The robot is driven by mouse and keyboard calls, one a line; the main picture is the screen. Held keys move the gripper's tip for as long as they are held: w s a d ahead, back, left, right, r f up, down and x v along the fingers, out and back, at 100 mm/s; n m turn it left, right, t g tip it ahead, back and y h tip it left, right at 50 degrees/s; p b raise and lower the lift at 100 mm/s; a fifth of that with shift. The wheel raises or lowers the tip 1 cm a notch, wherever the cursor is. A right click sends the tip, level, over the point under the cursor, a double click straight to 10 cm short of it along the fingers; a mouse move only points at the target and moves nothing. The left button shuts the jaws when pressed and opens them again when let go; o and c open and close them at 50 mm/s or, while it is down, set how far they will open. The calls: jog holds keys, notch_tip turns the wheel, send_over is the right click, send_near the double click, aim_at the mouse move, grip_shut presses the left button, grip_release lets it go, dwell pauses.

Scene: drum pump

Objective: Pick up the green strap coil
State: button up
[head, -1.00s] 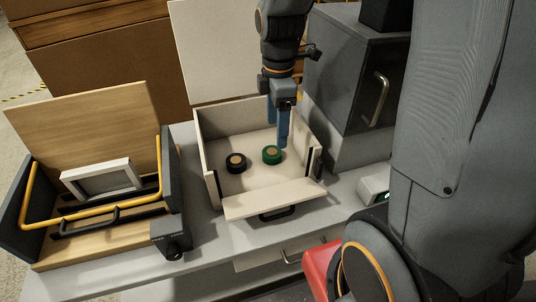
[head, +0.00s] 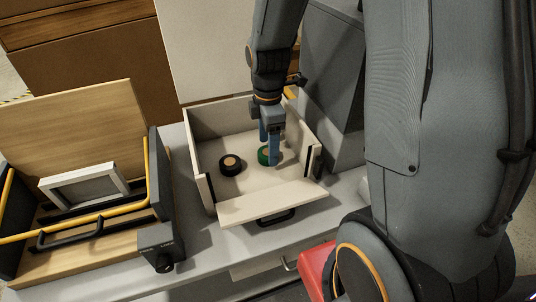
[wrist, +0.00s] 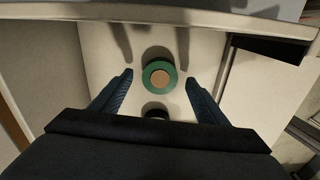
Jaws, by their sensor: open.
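The green strap coil (head: 263,156) lies flat on the floor of an open white box, partly hidden behind my gripper's fingers in the head view. In the wrist view the green coil (wrist: 149,77) shows a green ring around a tan centre. My gripper (head: 270,150) is open and points down into the box. In the wrist view its two blue fingertips (wrist: 160,78) stand to the left and right of the coil, with a gap on each side. The fingers hold nothing.
A black coil (head: 231,165) lies left of the green one; its top edge shows in the wrist view (wrist: 155,110). The white box (head: 219,207) has walls around both coils and a lowered front flap. A wooden rack with a grey frame (head: 85,186) stands at left.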

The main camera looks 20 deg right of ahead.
jog(key=shift+f, duration=1.05)
jog(key=c, duration=1.2)
jog(key=shift+o, duration=0.2)
jog(key=shift+r, duration=0.1)
